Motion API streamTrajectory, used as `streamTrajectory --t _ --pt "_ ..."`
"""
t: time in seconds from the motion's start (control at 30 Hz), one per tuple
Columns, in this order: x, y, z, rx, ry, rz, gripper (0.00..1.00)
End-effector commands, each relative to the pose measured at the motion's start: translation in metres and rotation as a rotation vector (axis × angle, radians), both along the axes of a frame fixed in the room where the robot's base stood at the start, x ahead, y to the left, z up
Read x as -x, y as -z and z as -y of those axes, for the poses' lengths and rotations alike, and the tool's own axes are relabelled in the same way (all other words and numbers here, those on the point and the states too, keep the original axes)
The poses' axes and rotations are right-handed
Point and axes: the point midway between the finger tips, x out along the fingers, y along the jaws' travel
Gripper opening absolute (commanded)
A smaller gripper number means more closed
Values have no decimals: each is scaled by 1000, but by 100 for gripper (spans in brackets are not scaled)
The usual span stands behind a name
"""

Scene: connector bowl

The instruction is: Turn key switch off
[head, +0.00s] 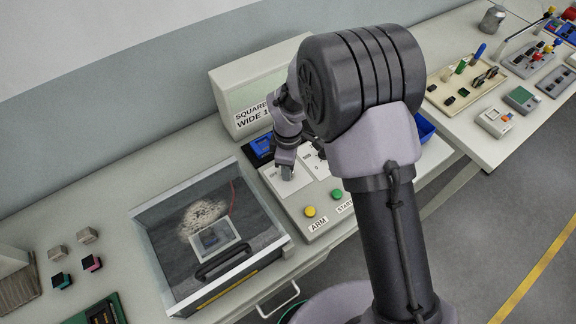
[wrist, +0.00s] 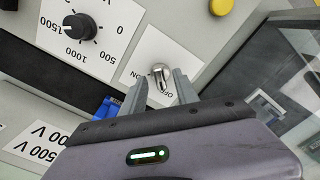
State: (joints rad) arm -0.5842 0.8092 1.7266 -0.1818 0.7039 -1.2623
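The key switch (wrist: 160,76) is a small silver key on a white plate in the wrist view. Its plate carries the words ON and OFF, with OFF partly covered by my gripper. My gripper (wrist: 161,80) is open, with one finger on each side of the key and a visible gap; I cannot tell whether either finger touches it. The key's exact pointing direction is hard to read. In the head view my gripper (head: 287,171) is low over the grey control panel (head: 330,225), and the key is hidden there.
A black dial (wrist: 80,27) with a numbered scale sits beside the switch. The panel has a yellow button (head: 310,211) marked ARM and a green button (head: 337,195) marked START. A clear-lidded box (head: 180,285) stands left of the panel. A blue bin (head: 425,128) is right.

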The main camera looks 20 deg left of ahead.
Motion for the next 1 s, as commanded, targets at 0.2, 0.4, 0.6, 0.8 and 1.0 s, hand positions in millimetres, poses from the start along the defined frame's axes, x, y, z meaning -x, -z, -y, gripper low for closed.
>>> streamTrajectory --t 0.2,0.4,0.6,0.8,1.0 --pt "-1 -59 -1 -3 1 5 36" --pt "-1 -124 -1 -2 0 4 36" --pt "0 -163 0 -1 0 2 36" --pt "0 -170 0 0 -1 1 36" --pt "0 -170 0 0 -1 1 36"
